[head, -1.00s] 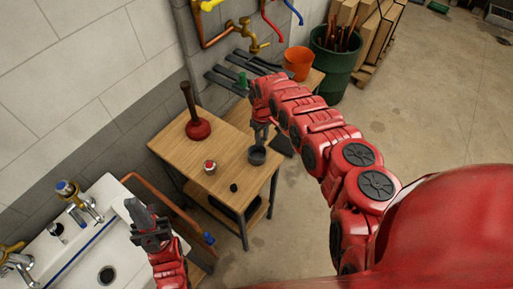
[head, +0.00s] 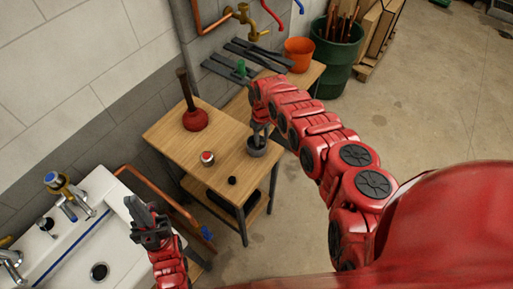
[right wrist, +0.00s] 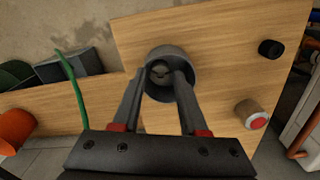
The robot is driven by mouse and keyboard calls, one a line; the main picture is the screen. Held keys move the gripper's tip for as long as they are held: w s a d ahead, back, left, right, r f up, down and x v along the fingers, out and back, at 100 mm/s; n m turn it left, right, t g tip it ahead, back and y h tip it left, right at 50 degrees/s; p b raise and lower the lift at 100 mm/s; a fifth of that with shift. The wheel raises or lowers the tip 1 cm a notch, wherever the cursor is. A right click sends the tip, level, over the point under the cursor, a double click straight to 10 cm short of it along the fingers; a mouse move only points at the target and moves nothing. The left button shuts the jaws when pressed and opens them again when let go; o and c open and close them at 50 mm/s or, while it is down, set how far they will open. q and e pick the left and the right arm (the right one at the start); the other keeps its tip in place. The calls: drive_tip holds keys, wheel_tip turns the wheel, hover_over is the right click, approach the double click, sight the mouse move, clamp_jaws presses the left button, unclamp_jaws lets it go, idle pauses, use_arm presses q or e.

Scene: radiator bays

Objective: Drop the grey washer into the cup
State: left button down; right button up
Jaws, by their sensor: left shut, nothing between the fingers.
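The dark grey cup (head: 257,151) stands upright on the wooden table, near its right edge. In the right wrist view the cup (right wrist: 191,62) is seen from above, and a small grey ring-like thing, probably the washer (right wrist: 159,71), shows inside its rim. My right gripper (head: 260,139) points down at the cup. In the right wrist view its fingers (right wrist: 161,82) are apart, with the tips at the cup's mouth and the ring-like thing between and beyond them. I cannot tell whether they touch the cup.
On the wooden table (head: 180,140) stand a red plunger (head: 195,119), a red-topped knob (head: 207,158) and a small black cylinder (head: 232,180). A white sink (head: 70,265) is at the lower left. Dark flat bars (head: 265,55) and an orange bucket (head: 298,53) are behind.

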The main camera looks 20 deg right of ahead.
drive_tip(key=o, duration=0.3)
drive_tip(key=shift+r, duration=0.45)
wheel_tip(320, 180, up, 16)
drive_tip(key=shift+r, duration=0.2)
idle(0.5)
